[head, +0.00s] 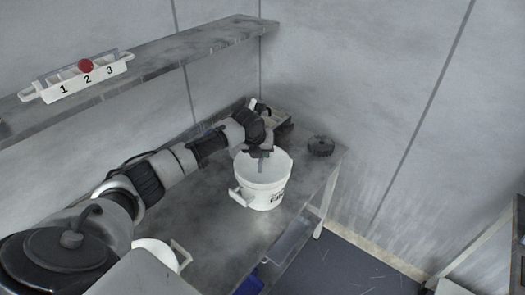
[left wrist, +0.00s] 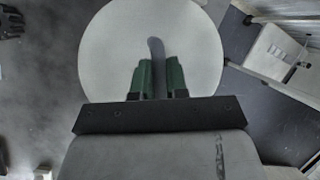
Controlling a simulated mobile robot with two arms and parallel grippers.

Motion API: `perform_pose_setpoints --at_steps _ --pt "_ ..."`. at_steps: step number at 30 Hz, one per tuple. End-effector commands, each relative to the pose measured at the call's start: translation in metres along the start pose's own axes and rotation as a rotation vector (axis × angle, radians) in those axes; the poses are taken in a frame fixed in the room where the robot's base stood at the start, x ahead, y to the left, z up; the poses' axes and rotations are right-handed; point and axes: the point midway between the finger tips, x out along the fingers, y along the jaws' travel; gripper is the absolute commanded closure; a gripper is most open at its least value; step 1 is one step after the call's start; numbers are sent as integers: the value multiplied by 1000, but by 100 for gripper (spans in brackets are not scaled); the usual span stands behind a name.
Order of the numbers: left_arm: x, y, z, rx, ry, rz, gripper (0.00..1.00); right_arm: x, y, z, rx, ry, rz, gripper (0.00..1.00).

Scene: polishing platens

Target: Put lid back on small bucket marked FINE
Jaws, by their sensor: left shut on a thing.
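A white bucket (head: 258,201) with dark lettering, only partly readable, stands on the grey bench. A pale round lid (head: 277,166) lies over its mouth. In the left wrist view the lid (left wrist: 110,55) fills the upper middle as a smooth disc. My left gripper (head: 263,147) is above the middle of the disc. Its green fingers (left wrist: 159,75) are shut on the lid's upright grey tab (left wrist: 156,48). The lid lines up with the bucket's rim, but I cannot tell whether it is fully seated. My right gripper is not in view.
A second white bucket (head: 153,250) is partly behind my left arm. A shelf (head: 165,58) above holds a numbered rack (head: 84,82) with a red ball.

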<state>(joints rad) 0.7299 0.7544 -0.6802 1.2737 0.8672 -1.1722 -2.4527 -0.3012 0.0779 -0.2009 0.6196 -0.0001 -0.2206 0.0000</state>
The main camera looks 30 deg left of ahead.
Motion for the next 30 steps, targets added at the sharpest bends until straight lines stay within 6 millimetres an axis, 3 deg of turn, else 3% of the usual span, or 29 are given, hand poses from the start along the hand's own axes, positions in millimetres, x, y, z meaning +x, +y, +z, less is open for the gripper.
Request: perform_pose_setpoints --at_steps 30 --pt "0 0 0 0 0 -1 100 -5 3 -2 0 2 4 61"
